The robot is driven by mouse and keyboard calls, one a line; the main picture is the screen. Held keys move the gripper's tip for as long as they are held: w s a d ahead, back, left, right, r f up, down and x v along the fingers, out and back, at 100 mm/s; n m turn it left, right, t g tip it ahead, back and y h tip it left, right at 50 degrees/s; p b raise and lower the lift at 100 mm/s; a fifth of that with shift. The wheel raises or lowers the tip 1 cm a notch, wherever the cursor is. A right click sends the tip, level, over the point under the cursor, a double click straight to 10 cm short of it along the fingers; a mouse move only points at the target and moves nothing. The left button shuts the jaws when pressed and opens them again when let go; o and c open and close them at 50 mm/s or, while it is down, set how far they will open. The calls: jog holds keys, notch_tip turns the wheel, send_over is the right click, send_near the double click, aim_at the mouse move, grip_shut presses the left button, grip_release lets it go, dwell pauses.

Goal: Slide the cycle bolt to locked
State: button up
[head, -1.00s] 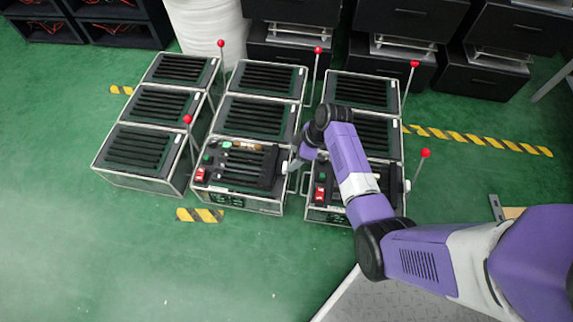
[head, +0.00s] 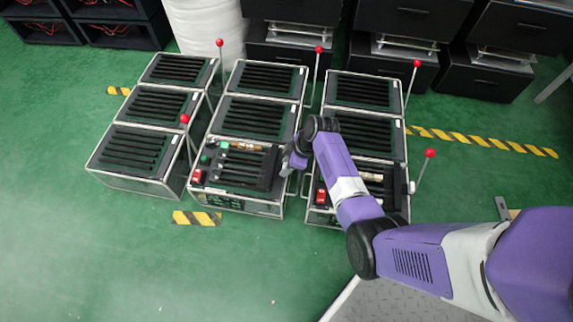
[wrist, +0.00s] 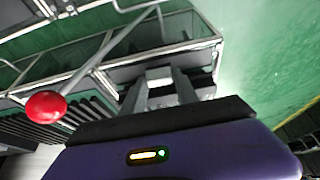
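The cycle bolt is not clearly marked. A small pale block (wrist: 160,73), possibly its knob, shows between my fingertips in the wrist view. In the head view my gripper (head: 290,162) is at the right side of the front middle box (head: 236,205) and hides that spot. In the wrist view my gripper (wrist: 160,84) has its two fingers spread, one on each side of the pale block. I cannot tell whether they touch it. A similar pale knob (head: 411,187) shows on the right side of the front right box.
A red-balled lever (wrist: 46,107) stands close to my gripper at the left in the wrist view. Other red-balled levers (head: 185,119) rise beside the boxes. The front right box (head: 322,215) lies under my arm. Green floor (head: 120,260) is clear in front.

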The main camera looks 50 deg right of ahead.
grip_shut()
dwell(1.1)
